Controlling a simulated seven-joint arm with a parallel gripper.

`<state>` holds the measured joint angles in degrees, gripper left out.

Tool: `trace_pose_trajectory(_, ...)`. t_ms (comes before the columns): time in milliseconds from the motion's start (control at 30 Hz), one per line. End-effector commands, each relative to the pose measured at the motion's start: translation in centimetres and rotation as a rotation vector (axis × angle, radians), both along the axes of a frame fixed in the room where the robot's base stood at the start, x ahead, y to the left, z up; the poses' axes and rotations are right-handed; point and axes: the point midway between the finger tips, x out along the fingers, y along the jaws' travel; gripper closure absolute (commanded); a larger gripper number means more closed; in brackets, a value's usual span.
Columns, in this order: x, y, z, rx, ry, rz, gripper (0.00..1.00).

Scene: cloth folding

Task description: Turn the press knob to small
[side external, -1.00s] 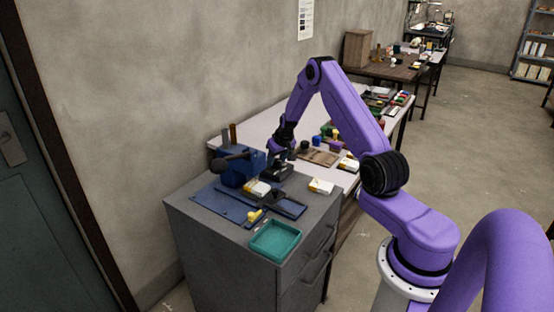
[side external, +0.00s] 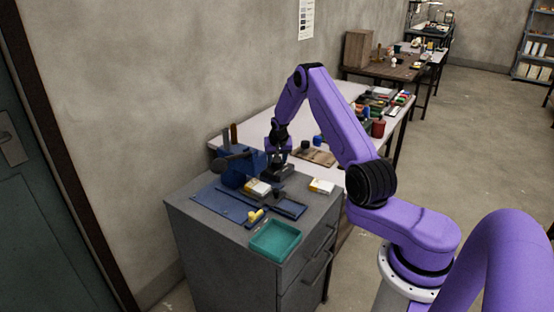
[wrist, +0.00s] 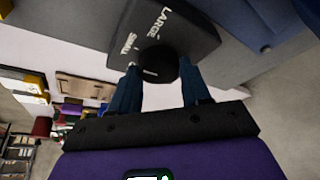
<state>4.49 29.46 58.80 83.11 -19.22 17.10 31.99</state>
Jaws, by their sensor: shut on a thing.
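The press knob (wrist: 160,62) is a round dark knob on a black box (wrist: 191,30) in the wrist view. The box carries the white words LARGE and SMALL. A small pale mark shows low on the knob, but I cannot tell which word it points to. My gripper (wrist: 158,78) is shut on the knob, with one blue finger on each side. In the side view my gripper (side external: 278,156) is over the same black box (side external: 277,174), at the back of the grey cabinet top. The knob is hidden there by the fingers.
A blue press (side external: 238,170) with a dark lever stands just left of the box. Yellow-and-white packs (side external: 321,186), a blue mat (side external: 222,204) and a teal tray (side external: 275,241) lie on the cabinet. A cluttered white table (side external: 262,125) stands behind.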

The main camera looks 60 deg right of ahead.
Motion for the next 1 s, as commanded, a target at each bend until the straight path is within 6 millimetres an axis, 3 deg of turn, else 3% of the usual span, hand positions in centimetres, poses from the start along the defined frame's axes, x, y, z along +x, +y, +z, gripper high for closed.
trace_pose_trajectory(367, -0.2, 0.1, -0.1, 0.004, 0.006, -0.005, 0.84)
trace_pose_trajectory(400, -0.2, 0.1, -0.1, 0.004, 0.006, -0.005, 0.50)
trace_pose_trajectory(467, -0.1, 0.1, -0.1, 0.003, 0.006, -0.005, 0.30)
trace_pose_trajectory(500, -0.1, 0.1, -0.1, 0.003, 0.005, -0.004, 0.27)
trace_pose_trajectory(833, -0.1, 0.1, 0.2, 0.001, 0.002, -0.004, 0.27)
trace_pose_trajectory(1000, -0.4, 0.5, 1.7, -0.001, -0.001, -0.003, 0.27)
